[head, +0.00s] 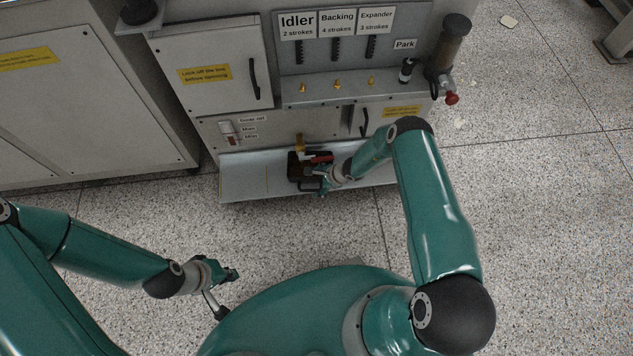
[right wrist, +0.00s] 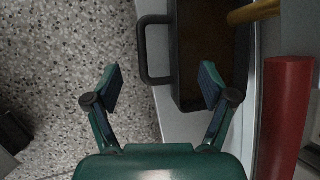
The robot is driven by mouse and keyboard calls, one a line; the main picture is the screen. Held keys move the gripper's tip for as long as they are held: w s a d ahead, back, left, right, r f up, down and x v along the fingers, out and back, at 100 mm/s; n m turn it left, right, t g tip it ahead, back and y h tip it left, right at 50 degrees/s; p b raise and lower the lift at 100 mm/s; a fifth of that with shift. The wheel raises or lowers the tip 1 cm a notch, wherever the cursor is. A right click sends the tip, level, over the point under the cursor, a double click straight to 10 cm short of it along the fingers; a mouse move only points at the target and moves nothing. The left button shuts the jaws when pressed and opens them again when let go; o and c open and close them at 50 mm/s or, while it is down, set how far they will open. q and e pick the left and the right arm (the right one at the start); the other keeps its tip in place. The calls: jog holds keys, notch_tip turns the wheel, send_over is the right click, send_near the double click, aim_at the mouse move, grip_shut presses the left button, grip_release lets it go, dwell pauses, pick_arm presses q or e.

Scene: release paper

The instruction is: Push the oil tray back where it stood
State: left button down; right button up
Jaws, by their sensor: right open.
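The oil tray (head: 295,167) is a dark open box with a loop handle on its front, on the pale ledge at the foot of the machine. In the right wrist view the tray (right wrist: 176,45) shows a brownish inside, and its handle (right wrist: 144,52) points left. My right gripper (head: 321,184) is at the front right of the tray. In its wrist view the gripper (right wrist: 160,78) is open and empty, with the handle's near end appearing between the fingertips; contact cannot be told. My left gripper (head: 230,275) is low over the floor, away from the tray; its jaws are unclear.
A brass spout (head: 299,143) hangs over the tray's back. The ledge (head: 240,178) is bare left of the tray. A cabinet (head: 75,100) stands at left. The floor (head: 150,230) in front is clear.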

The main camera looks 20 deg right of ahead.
aim_at(305, 186)
jog(key=b+x, duration=0.4)
jog(key=x, duration=0.1)
jog(key=shift+s+f, duration=0.1)
jog(key=shift+b+x, duration=0.75)
jog(key=shift+b, duration=0.1)
grip_shut()
